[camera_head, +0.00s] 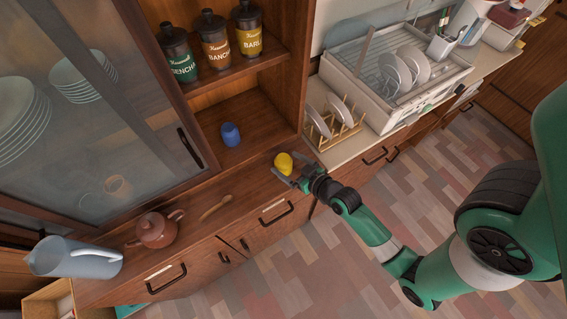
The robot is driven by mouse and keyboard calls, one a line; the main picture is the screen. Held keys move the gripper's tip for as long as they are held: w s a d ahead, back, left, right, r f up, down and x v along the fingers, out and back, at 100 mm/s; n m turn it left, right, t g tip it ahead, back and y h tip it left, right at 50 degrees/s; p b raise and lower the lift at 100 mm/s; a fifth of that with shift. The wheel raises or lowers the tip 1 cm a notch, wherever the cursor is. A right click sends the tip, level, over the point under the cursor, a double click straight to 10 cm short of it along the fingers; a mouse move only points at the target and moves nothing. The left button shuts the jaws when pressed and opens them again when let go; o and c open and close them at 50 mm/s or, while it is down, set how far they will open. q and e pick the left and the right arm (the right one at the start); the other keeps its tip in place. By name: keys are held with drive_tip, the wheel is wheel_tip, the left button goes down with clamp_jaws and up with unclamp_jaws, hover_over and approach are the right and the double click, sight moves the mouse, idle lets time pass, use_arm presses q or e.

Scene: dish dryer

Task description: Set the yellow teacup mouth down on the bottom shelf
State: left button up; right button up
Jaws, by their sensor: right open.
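The yellow teacup (283,162) is on or just above the wooden cabinet top, below the open shelves; its mouth direction is too small to tell. My right gripper (285,170) reaches in from the right with its jaws open and its fingers close around the teacup. I cannot tell whether the fingers touch it. The bottom shelf (262,122) of the open wooden cupboard lies behind and left of the teacup. A blue cup (230,134) stands on that shelf. My left gripper is not in view.
Several labelled canisters (214,40) stand on the upper shelf. A sliding glass door (130,140) borders the shelves on the left. A plate rack (335,125) stands right. The shelf right of the blue cup is clear.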

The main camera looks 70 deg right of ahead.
sight(286, 162)
drive_tip(key=x, duration=0.5)
drive_tip(key=shift+w+a+b, duration=0.1)
drive_tip(key=shift+a+b, duration=0.15)
drive_tip(key=shift+b, duration=0.15)
drive_tip(key=shift+r, duration=0.1)
clamp_jaws()
drive_tip(key=shift+r, duration=0.4)
wheel_tip(286, 162, up, 3)
drive_tip(key=shift+r+p, duration=0.1)
drive_tip(key=shift+p, duration=0.8)
drive_tip(key=s+r, duration=0.1)
drive_tip(key=s+a+r+p, duration=0.1)
drive_tip(key=r, duration=0.1)
drive_tip(key=s+a+r, duration=0.1)
drive_tip(key=shift+s+a+r+p, duration=0.1)
drive_tip(key=shift+s+r+p, duration=0.1)
drive_tip(key=shift+s+p, duration=0.15)
drive_tip(key=v, duration=1)
drive_tip(key=shift+a+r+p, duration=0.3)
drive_tip(key=shift+a+p, duration=0.15)
drive_tip(key=shift+a, duration=0.05)
drive_tip(key=shift+s+f, duration=0.1)
